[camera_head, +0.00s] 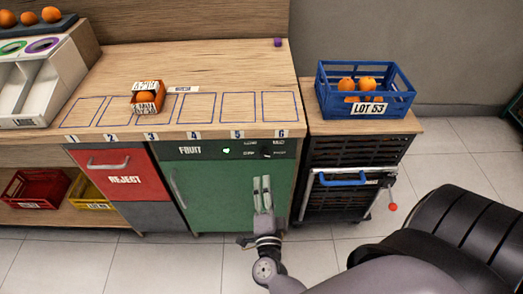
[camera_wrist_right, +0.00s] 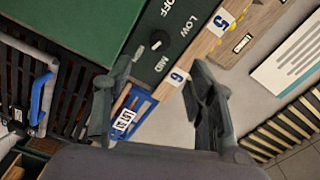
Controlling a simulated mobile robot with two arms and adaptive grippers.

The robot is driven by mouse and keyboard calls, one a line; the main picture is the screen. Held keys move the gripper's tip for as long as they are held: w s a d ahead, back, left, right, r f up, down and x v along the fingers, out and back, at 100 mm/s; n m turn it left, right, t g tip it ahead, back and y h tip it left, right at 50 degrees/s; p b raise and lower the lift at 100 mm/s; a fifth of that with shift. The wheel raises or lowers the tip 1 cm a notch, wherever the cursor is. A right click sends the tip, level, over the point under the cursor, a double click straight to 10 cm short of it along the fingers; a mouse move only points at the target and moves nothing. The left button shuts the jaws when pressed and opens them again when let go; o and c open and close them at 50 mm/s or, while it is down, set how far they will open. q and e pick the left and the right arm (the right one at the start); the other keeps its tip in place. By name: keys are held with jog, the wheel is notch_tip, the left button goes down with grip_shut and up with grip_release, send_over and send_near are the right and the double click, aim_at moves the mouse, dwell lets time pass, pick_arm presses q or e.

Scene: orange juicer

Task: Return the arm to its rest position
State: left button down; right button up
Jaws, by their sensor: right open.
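My right gripper (camera_head: 263,194) is in front of the green fruit cabinet (camera_head: 207,186), below the counter's front edge. In the right wrist view my right gripper (camera_wrist_right: 160,95) has its two fingers spread apart with nothing between them. Behind the fingers show a dark control panel with a knob (camera_wrist_right: 156,45) and the number labels 5 and 6. My left gripper is in neither view.
A blue crate (camera_head: 365,110) with oranges stands on a side stand at right. A red reject drawer (camera_head: 121,172) is left of the cabinet. Tiled floor is clear in front.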

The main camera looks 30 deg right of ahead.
jog(key=s+a+f+n+g+y, duration=0.25)
jog(key=f+n, duration=0.25)
jog(key=f, duration=0.4)
jog(key=s+a+f+n+g+y, duration=0.1)
jog(key=s+a+f+n+y, duration=0.3)
jog(key=f, duration=0.5)
jog(key=s+a+f+n+g+y, duration=0.1)
jog(key=s+a+f+n+y, duration=0.1)
jog(key=a+f+n+y, duration=0.35)
jog(key=s+d+f+n+g+h, duration=0.1)
jog(key=s+d+f+n+g, duration=0.1)
jog(key=s+f, duration=0.4)
jog(key=s+d+f+n+g+h, duration=0.1)
jog(key=s+d+f+n+g, duration=0.2)
jog(key=s+f, duration=0.3)
jog(key=s+d+f+n+g+p, duration=0.1)
jog(key=s+d+f+n+g, duration=0.2)
jog(key=s, duration=1)
notch_tip(320, 180, down, 3)
jog(key=shift+s+d+f+g+h, duration=0.1)
jog(key=shift+s+d+g+h, duration=0.25)
jog(key=shift+d+g, duration=0.45)
jog(key=shift+a, duration=0.2)
